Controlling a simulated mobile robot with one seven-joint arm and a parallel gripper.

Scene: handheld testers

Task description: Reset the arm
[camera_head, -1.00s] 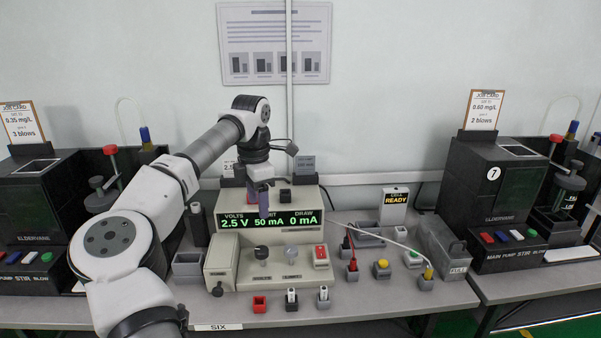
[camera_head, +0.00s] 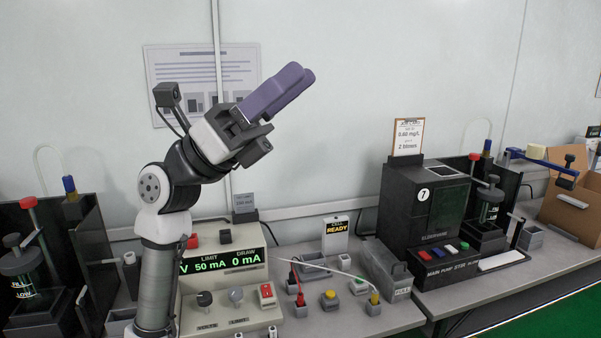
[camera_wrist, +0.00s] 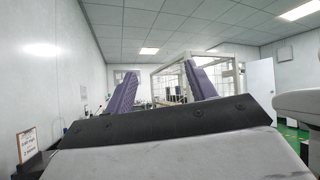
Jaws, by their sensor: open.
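My gripper (camera_head: 290,88) is raised in front of the wall, above the power supply, with its purple fingers pointing up and to the right in the head view. In the wrist view my gripper (camera_wrist: 158,88) shows its two purple fingers wide apart with nothing between them. Through the gap I see the room, a frame structure and the ceiling. My arm stands nearly upright at the left of the head view and hides part of the power supply (camera_head: 240,287).
The power supply reads 50 mA limit and 0 mA draw. Right of it are a "READY" sign (camera_head: 336,232), a yellow button (camera_head: 330,297) and a grey "FULL" bin (camera_head: 388,268). A black tester (camera_head: 425,215) marked 7 stands farther right, near a cardboard box (camera_head: 570,208). Air around the gripper is clear.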

